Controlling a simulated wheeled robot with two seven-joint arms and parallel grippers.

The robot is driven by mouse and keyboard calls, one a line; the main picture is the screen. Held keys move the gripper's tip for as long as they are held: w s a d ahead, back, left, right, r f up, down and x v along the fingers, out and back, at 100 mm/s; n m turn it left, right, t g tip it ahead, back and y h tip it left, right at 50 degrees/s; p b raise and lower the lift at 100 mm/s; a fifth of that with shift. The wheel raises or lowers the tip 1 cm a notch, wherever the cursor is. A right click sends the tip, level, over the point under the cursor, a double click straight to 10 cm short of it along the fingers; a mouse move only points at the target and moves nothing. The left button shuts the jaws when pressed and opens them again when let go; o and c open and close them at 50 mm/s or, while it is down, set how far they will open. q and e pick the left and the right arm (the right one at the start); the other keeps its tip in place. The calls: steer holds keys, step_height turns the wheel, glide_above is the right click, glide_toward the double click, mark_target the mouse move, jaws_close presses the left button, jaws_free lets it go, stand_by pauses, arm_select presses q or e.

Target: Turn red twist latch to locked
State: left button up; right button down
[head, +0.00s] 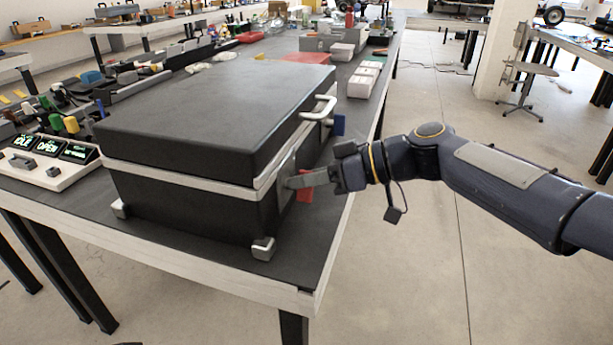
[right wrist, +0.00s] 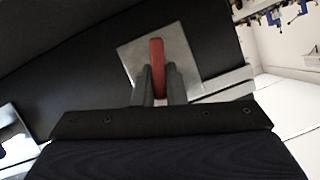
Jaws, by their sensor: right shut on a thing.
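The red twist latch (head: 305,190) is on the right side of a black case (head: 180,205) with a closed lid. In the right wrist view the latch's red handle (right wrist: 157,66) stands in front of a square metal plate (right wrist: 185,52). My right gripper (head: 300,181) reaches in from the right, at the case's side. In the right wrist view its two fingers (right wrist: 160,84) are shut on the red handle, one on each side. The fingers hide part of the handle. My left gripper is not in view.
A blue latch (head: 338,125) sits farther along the same side, near the white handle (head: 320,108). A panel with lit displays (head: 45,160) stands left of the case. The case is on a dark bench (head: 310,250); open floor lies to the right.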

steer(key=m, duration=0.1)
steer(key=m+g+p, duration=0.1)
steer(key=shift+w+d+m+g+y, duration=0.1)
steer(key=shift+w+m+g+y, duration=0.2)
steer(key=shift+y, duration=0.1)
steer(key=m, duration=0.1)
steer(key=m+g+y+p, duration=0.1)
steer(key=shift+f+m, duration=0.2)
steer(key=shift+m, duration=0.1)
steer(key=m+p, duration=0.1)
steer(key=m+y, duration=0.1)
steer(key=m, duration=0.1)
steer(key=shift+w+f+g+p, duration=0.15)
steer(key=shift+f+g+p, duration=0.05)
steer(key=shift+g+p, duration=0.2)
steer(key=shift+f+m+y+p, duration=0.25)
steer(key=shift+m+y+p, duration=0.45)
steer(key=shift+m, duration=0.9)
steer(key=c, duration=1.5)
jaws_free()
steer(key=shift+g, duration=0.4)
steer(key=shift+d, duration=0.1)
